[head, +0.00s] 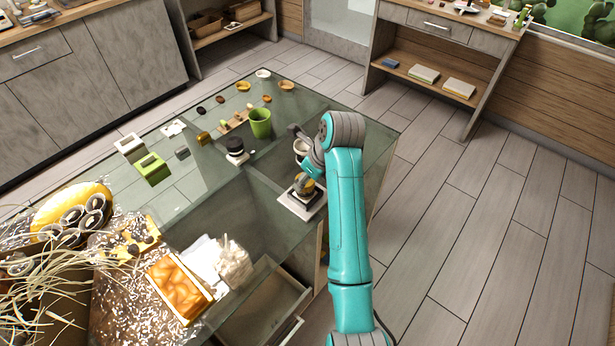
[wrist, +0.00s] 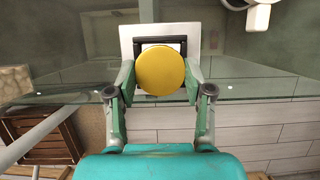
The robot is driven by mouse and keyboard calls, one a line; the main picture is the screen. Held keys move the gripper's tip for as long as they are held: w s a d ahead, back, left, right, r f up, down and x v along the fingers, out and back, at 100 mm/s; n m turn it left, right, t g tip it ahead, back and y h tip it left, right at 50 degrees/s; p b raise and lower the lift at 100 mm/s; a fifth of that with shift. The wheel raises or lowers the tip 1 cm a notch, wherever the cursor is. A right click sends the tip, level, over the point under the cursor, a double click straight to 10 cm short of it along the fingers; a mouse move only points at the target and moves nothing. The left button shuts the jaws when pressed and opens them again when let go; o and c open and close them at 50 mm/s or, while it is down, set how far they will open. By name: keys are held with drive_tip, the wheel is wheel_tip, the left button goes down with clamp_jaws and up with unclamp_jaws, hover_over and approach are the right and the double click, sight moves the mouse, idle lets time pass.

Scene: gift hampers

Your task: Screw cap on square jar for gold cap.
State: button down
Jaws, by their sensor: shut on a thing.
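The round gold cap (wrist: 160,71) sits between the two fingers of my gripper (wrist: 160,82) in the wrist view. My gripper is shut on it. Below it, a dark square frame (wrist: 142,42) lies on a pale square plate (wrist: 128,34). In the head view my gripper (head: 306,182) is low over this white plate (head: 300,209), near the table's right edge, with the gold cap (head: 304,189) at its tip. The cap and my arm hide most of what is beneath, so I cannot tell whether the cap touches a square jar there.
A white round item (head: 301,147) stands just behind my gripper. A dark-topped item on a white base (head: 235,148) and a green cup (head: 261,122) stand farther left and back. An open drawer (head: 262,308) and a filled hamper (head: 110,270) are at the front left.

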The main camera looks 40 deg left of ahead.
drive_tip(key=m+t, duration=0.1)
drive_tip(key=m, duration=0.3)
drive_tip(key=shift+s+h, duration=0.15)
drive_tip(key=shift+h, duration=0.15)
drive_tip(key=c, duration=0.7)
unclamp_jaws()
drive_tip(key=shift+o, duration=0.2)
